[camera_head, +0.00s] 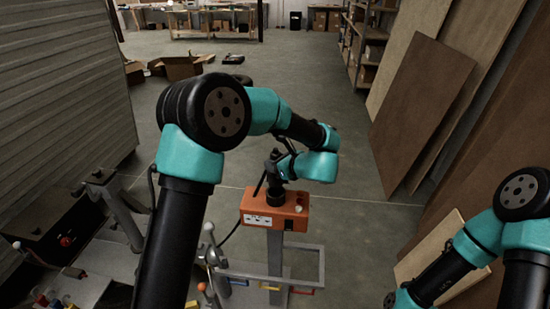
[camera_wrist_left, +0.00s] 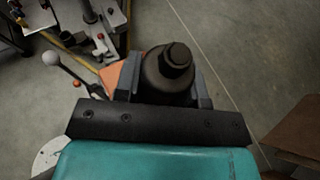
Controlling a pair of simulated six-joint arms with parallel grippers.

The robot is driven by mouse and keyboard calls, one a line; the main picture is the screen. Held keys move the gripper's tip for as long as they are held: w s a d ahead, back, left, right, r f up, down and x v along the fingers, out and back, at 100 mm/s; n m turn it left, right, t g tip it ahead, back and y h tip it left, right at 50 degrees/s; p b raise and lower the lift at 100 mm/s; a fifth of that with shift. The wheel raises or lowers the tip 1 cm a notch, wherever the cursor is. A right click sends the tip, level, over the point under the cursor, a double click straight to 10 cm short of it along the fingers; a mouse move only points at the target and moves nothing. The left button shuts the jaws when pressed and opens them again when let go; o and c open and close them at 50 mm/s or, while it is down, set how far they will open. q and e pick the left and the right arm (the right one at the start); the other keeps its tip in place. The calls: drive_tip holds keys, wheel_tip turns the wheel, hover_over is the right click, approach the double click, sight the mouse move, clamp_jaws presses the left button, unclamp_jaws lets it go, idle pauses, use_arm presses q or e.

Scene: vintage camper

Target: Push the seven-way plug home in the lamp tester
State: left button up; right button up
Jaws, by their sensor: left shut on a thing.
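The lamp tester (camera_head: 288,222) is an orange box on a grey post, with a few sockets and labels on its front and a pale round knob on top. The seven-way plug (camera_head: 276,197) is a dark round body at the top of the tester, roughly upright. How deep it sits cannot be told. My left gripper (camera_head: 278,178) is above the tester, partly hidden by its own wrist. In the left wrist view, its two fingers (camera_wrist_left: 168,88) are shut on the plug (camera_wrist_left: 167,72), and an orange corner of the tester (camera_wrist_left: 112,76) shows behind.
A dark cable (camera_head: 228,236) runs left from the tester. A lever with a pale ball knob (camera_head: 209,228) and a grey frame (camera_head: 322,264) stand close by. A ribbed camper wall (camera_head: 60,90) is at left, leaning boards (camera_head: 425,100) at right.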

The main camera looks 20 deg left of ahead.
sight(275, 180)
use_arm(q)
drive_tip(key=shift+f, duration=1.35)
drive_tip(key=shift+f, duration=2.55)
idle(0.7)
drive_tip(key=shift+r, duration=0.2)
drive_tip(key=shift+r, duration=2)
drive_tip(key=shift+f, duration=0.35)
idle(0.9)
